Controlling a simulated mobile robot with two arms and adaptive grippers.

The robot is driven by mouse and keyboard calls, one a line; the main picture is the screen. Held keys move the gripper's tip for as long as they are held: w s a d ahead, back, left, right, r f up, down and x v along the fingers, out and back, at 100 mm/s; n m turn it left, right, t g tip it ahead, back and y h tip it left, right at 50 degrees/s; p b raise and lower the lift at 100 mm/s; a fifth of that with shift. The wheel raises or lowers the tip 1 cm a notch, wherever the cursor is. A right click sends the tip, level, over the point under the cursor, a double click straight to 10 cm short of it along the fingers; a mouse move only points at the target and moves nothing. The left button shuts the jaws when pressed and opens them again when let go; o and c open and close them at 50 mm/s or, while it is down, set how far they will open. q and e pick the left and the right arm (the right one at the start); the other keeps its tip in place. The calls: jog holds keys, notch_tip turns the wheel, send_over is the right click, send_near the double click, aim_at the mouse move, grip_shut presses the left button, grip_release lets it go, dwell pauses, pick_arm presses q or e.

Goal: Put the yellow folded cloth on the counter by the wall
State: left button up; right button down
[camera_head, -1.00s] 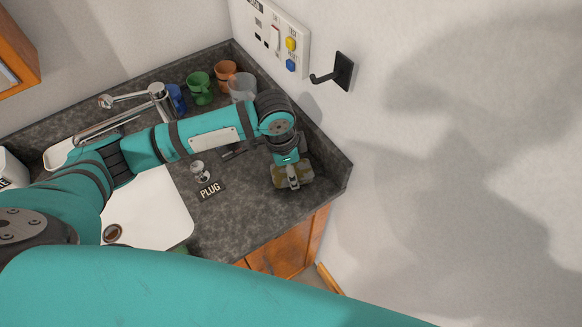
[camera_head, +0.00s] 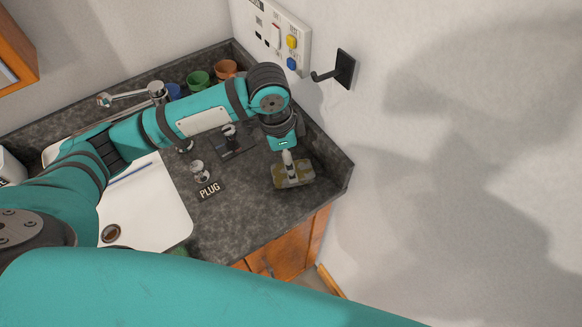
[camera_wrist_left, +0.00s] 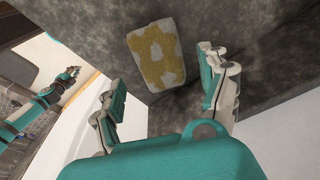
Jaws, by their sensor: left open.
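The yellow folded cloth (camera_head: 300,178), patterned yellow and white, lies on the dark counter (camera_head: 240,212) near its right end, by the wall. My left gripper (camera_head: 289,160) is above the cloth, partly covering its far side in the head view. In the left wrist view, the cloth (camera_wrist_left: 156,55) lies beyond the fingertips of the open left gripper (camera_wrist_left: 158,68). Nothing is between the fingers, and the cloth appears apart from them.
A white sink (camera_head: 150,205) is left of the cloth. A PLUG label (camera_head: 210,190) and a metal plug (camera_head: 200,172) lie between them. Green (camera_head: 198,80) and orange (camera_head: 225,69) cups stand at the back. A black hook (camera_head: 344,70) juts from the right wall.

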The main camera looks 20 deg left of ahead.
aim_at(285, 172)
pick_arm(q)
notch_tip(285, 172, up, 7)
jog(key=shift+s+a+f+b, duration=0.2)
jog(key=shift+s+a+b, duration=0.1)
jog(key=shift+a, duration=0.1)
jog(key=shift+f, duration=0.1)
